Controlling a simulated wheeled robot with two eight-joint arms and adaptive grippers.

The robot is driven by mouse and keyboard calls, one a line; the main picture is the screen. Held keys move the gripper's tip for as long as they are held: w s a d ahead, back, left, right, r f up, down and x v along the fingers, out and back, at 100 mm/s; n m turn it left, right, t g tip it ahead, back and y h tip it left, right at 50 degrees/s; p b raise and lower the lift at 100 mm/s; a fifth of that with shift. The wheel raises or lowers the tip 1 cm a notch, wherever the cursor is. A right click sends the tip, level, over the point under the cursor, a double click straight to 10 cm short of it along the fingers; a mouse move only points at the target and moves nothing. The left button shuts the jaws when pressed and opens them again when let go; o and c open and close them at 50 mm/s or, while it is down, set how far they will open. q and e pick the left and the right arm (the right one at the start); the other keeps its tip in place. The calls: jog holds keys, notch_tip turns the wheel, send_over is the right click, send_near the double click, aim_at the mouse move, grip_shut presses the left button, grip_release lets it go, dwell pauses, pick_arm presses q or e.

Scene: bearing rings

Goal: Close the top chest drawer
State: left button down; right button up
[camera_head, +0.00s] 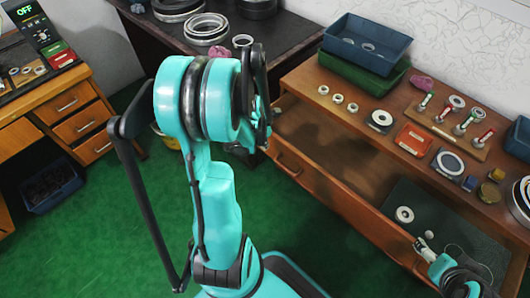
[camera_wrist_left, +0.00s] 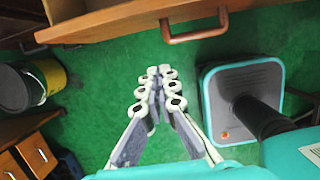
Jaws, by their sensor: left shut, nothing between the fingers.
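The top chest drawer (camera_head: 335,190) is pulled out from the wooden chest (camera_head: 385,120), its inside visible. Its front and handle (camera_wrist_left: 195,30) cross the top of the left wrist view. A pale ring (camera_head: 404,214) and a small ball lie on a dark mat in the drawer's right part. My left gripper (camera_wrist_left: 158,78) is shut and empty, outside the drawer front and apart from the handle, over the green floor. In the head view it is mostly hidden behind my arm. My right gripper (camera_head: 425,245) is by the drawer's right part; its jaws are unclear.
A dark table (camera_head: 285,35) with rings stands behind. A yellow bucket (camera_wrist_left: 52,77) stands on the floor. A wooden desk (camera_head: 50,100) is at left. Green floor is open in front.

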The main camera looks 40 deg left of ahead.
aim_at(275, 148)
pick_arm(q)
jog(key=w+f+b, duration=0.2)
jog(key=f, duration=0.1)
jog(key=w+f+b, duration=0.1)
jog(key=w+f, duration=0.1)
jog(key=f, duration=0.1)
jog(key=w+f+b, duration=0.2)
jog(key=f, duration=0.1)
jog(key=shift+w+f+b, duration=0.2)
jog(key=shift+w+b, duration=0.1)
jog(key=shift+b, duration=0.05)
pick_arm(e)
notch_tip(275, 148, down, 6)
